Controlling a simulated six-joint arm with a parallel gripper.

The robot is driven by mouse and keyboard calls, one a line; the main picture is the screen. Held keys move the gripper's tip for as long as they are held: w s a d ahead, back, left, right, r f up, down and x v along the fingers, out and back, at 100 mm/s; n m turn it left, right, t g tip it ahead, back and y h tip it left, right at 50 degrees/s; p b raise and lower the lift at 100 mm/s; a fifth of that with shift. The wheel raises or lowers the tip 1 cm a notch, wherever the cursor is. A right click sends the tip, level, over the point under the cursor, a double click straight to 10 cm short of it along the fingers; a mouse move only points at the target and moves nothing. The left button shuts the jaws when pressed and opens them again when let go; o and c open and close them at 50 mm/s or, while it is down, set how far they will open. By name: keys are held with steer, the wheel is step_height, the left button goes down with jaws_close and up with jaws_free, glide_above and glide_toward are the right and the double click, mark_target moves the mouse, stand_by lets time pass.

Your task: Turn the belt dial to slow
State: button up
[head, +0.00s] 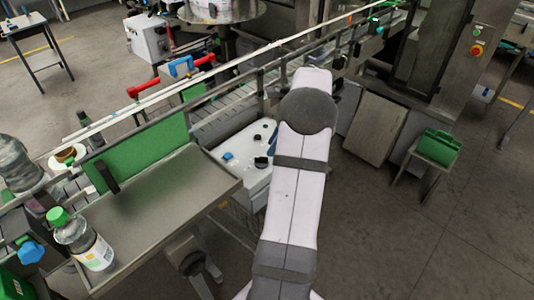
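A white control box (243,172) sits below the conveyor, in the middle of the view. Its sloped top carries a black knob (261,162), a small blue button (228,156) and other small dark parts. The black knob may be the belt dial, but its marks and pointer are too small to read. My white and grey arm covers the right side of the box. My gripper does not show; the end of my arm reaches beyond the box near the conveyor rail.
The conveyor (225,105) with its rails runs diagonally behind the box. A green bin (438,147) stands right. The floor at lower right is clear.

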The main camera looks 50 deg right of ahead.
mark_target(265, 158)
steer(key=shift+p+x, duration=1.15)
steer(key=shift+x, duration=1.75)
jaws_close()
